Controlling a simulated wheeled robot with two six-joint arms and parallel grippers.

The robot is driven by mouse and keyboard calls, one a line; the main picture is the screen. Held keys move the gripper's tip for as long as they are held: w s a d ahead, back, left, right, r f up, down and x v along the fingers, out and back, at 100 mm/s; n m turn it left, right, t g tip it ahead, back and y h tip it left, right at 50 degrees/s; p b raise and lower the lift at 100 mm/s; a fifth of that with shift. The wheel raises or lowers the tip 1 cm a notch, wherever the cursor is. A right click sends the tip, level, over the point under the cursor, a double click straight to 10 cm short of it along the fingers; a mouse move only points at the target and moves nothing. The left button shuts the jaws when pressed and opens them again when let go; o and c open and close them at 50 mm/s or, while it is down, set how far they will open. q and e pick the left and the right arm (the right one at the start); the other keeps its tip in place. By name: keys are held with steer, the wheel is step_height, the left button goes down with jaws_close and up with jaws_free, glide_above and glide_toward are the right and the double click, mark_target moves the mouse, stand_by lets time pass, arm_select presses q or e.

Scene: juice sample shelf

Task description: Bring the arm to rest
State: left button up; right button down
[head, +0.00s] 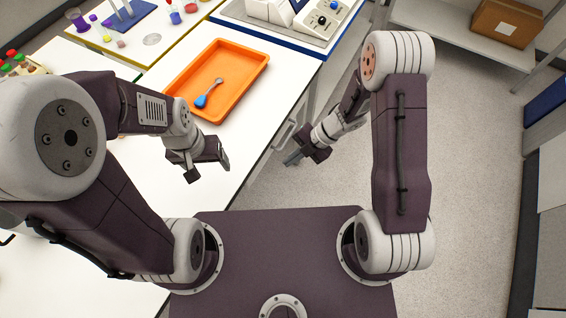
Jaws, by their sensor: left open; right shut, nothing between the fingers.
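My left gripper (207,172) is open and empty above the white table, near its right edge, in front of the orange tray (178,97). My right gripper (292,159) is shut with nothing in it. It hangs past the table's right edge, over the floor, next to a cabinet handle. Both arms are bent, with their elbows high and their forearms pointing inward. A spoon with a blue end (208,94) lies in the orange tray, apart from both grippers.
The white table (238,150) fills the left side, with small coloured containers at its back left. A grey tray with a blue edge (262,37) holds lab devices at the back. A cardboard box (506,22) sits on a shelf at the upper right. The floor on the right is clear.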

steer(key=w+d+r+m+t+h, duration=0.25)
steer(key=w+r+m+t, duration=0.4)
steer(key=w+r, duration=0.65)
steer(key=s+d+r+m+t+h, duration=0.25)
steer(key=d+r+m, duration=0.25)
steer(key=d+m, duration=0.3)
steer(key=s+d+f+m+g+h, duration=0.1)
steer(key=s+f+m+g, duration=0.2)
steer(key=s+m, duration=0.4)
steer(key=s+d+f+m+g+h, duration=0.1)
steer(key=s+d+f+m+g, duration=0.1)
steer(key=s+m, duration=0.5)
steer(key=s+g, duration=0.1)
steer(key=s, duration=0.2)
steer(key=shift+s+f+g, duration=0.3)
steer(key=shift+f+g, duration=0.1)
steer(key=shift+m, duration=0.25)
